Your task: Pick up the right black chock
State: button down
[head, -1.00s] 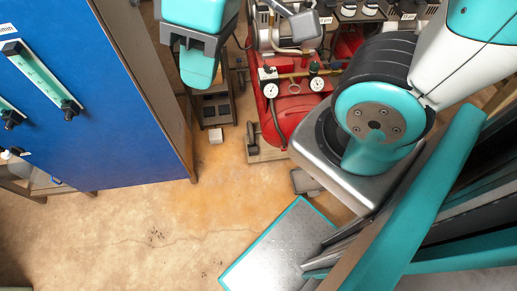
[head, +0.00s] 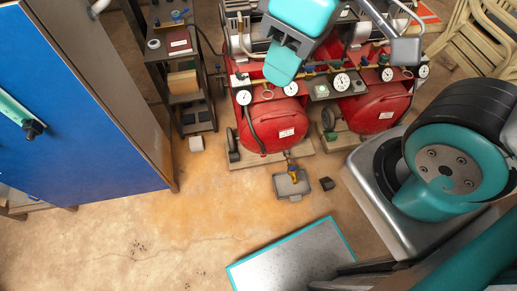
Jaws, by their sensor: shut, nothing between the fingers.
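A small black block (head: 327,184), which looks like a chock, lies on the concrete floor just right of a grey tray-like piece (head: 291,184), in front of the red tanks. Another small dark piece (head: 72,208) lies at the foot of the blue cabinet; I cannot tell whether it is a chock. My gripper (head: 281,72) is at the top centre, teal-tipped, shut and empty. In the picture it overlaps the compressors, well above the block and apart from it. Its far side is hidden.
Two red compressor tanks (head: 268,122) with gauges stand on wooden boards at the back. A shelf cart (head: 192,95) and a pale block (head: 196,143) are left of them. A blue cabinet (head: 85,110) fills the left. A teal-edged grey plate (head: 290,262) lies in front. The floor at centre-left is clear.

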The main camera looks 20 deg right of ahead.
aim_at(327, 183)
jog(key=z, duration=0.1)
jog(key=k, duration=0.8)
jog(key=u, duration=1.05)
jog(key=i, duration=0.45)
jog(key=z, duration=0.15)
